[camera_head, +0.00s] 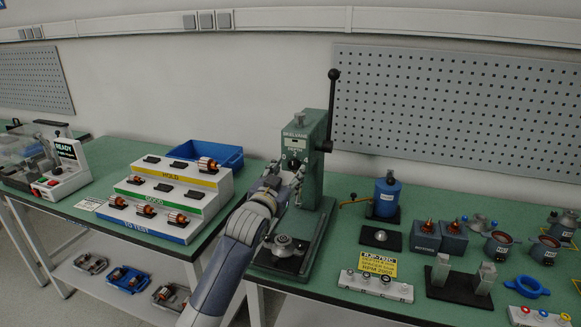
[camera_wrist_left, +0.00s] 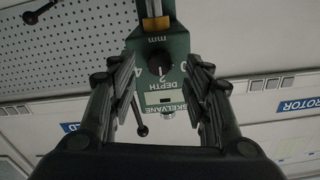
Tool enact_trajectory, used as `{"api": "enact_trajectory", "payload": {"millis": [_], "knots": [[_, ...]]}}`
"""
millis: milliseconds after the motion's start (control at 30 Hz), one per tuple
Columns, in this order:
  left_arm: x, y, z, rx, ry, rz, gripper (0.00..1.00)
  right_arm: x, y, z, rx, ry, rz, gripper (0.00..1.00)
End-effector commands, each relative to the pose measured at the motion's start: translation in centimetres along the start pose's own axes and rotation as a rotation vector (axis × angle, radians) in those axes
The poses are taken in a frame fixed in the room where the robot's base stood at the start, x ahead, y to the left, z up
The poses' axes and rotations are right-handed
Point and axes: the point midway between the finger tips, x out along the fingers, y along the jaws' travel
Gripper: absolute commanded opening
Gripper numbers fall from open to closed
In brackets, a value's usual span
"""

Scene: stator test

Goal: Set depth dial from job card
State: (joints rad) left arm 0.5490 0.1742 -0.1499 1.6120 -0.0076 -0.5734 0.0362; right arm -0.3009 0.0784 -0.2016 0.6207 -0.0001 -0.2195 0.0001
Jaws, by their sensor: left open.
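The green press (camera_head: 318,150) stands on the bench, its long black lever up. In the left wrist view, upside down, its black depth dial (camera_wrist_left: 159,62) sits above the word DEPTH, with 0, 2 and 4 around it; I cannot tell its exact setting. My left gripper (camera_head: 284,180) is in front of the press head. Its fingers (camera_wrist_left: 162,84) are open on either side of the dial in that view, with no visible contact. The yellow job card (camera_head: 377,263) stands on the bench to the right; its small print is too blurred to read. My right gripper is out of view.
A stepped rack (camera_head: 182,188) with wound rotors and a blue bin (camera_head: 228,157) stand left of the press. Right of it are a blue can (camera_head: 387,192), a white block with several knobs (camera_head: 375,286), and a dark fixture (camera_head: 458,284). A pegboard (camera_head: 460,110) hangs behind.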

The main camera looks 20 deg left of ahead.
Motion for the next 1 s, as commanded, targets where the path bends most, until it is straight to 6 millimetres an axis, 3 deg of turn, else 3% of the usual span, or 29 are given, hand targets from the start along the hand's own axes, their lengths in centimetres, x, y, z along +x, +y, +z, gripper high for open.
{"api": "enact_trajectory", "payload": {"millis": [300,667,867,1000], "knots": [[2.7,0.0,0.0,0.001,0.0,0.0,0.45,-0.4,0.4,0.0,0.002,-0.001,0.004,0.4],[3.0,0.0,0.0,0.0,0.0,0.0,0.45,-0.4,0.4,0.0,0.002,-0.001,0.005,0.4],[3.0,0.0,0.0,0.0,0.0,0.0,0.02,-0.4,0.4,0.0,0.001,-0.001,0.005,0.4],[3.0,0.0,0.0,0.0,0.0,0.0,0.01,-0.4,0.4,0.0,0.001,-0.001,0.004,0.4]]}}
